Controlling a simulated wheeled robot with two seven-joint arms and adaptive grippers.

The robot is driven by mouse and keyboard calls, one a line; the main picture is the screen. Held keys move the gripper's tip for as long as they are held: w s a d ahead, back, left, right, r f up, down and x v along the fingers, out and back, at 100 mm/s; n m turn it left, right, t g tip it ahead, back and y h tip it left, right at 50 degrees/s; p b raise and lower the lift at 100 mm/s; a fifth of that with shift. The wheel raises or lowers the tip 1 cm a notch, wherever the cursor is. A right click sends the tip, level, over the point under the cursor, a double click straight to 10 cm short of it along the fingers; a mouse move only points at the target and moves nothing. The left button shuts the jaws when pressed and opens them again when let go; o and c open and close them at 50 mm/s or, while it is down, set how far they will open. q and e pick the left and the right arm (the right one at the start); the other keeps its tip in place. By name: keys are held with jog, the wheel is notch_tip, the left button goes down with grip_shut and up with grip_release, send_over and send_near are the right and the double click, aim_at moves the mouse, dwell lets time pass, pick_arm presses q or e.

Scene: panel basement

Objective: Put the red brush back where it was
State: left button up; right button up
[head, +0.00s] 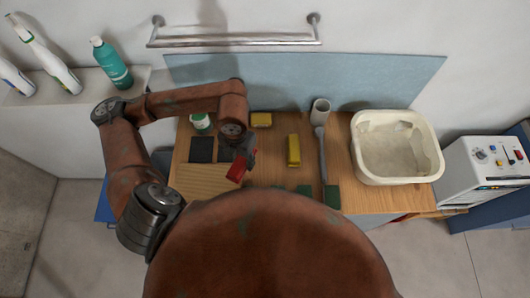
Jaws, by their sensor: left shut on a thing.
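The red brush (237,169) shows as a small red block over the wooden table, left of its middle. My left gripper (240,160) is shut on it from above; its fingers are small and dark here and partly hidden by the wrist. The brush looks tilted, and I cannot tell whether it touches the table. My right gripper is not in view.
Dark squares (201,150), a yellow block (293,150), a grey long-handled tool (322,155), a light cup (320,111) and green pads (332,196) are on the wooden table (272,170). A white basin (371,180) stands right. A blue panel (290,75) rises behind.

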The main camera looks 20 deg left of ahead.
pick_arm(q)
jog(key=shift+s+r+n, duration=0.1)
jog(key=shift+n, duration=0.3)
jog(key=w+f+p, duration=0.1)
jog(key=w+f, duration=0.2)
jog(key=w, duration=0.1)
jog(key=w+d+f+p, duration=0.1)
jog(key=w+f, duration=0.2)
jog(key=w, duration=0.1)
jog(key=w+d+f+p, duration=0.1)
jog(key=w+f, duration=0.2)
jog(key=w, duration=0.2)
jog(key=shift+w+f, duration=0.25)
jog(key=shift+f, duration=0.15)
notch_tip(320, 180, down, 3)
jog(key=shift+w+d+r+p, duration=0.1)
jog(key=shift+p, duration=0.7)
jog(key=shift+f, duration=0.25)
jog(key=shift+f, duration=0.1)
